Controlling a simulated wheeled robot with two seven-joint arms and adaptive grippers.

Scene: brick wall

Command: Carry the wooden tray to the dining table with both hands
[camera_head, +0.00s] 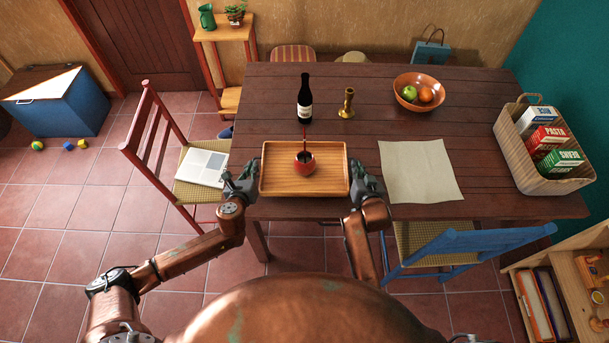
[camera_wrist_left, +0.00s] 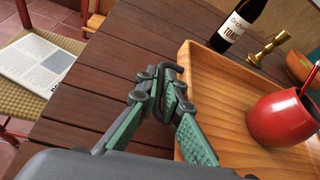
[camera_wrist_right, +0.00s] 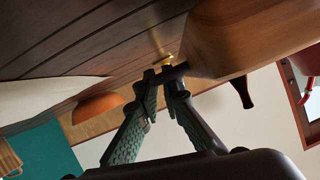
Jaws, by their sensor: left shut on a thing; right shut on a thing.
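The wooden tray (camera_head: 333,185) is at the front left of the dining table (camera_head: 300,100). A round red cup (camera_head: 304,166) with a red straw stands upright on it. My left gripper (camera_head: 254,178) is shut on the tray's left side, and my right gripper (camera_head: 356,177) is shut on its right side. The left wrist view shows the tray (camera_wrist_left: 228,105) beside the fingers (camera_wrist_left: 172,92). The right wrist view shows the tray's side (camera_wrist_right: 245,40) by the other fingers (camera_wrist_right: 167,76). I cannot tell whether the tray touches the tabletop.
A dark bottle (camera_head: 304,103) and a brass candlestick (camera_head: 347,104) stand behind the tray. A pale cloth (camera_head: 420,172) lies to its right. A fruit bowl (camera_head: 420,83) and a basket of boxes (camera_head: 508,143) are farther right.

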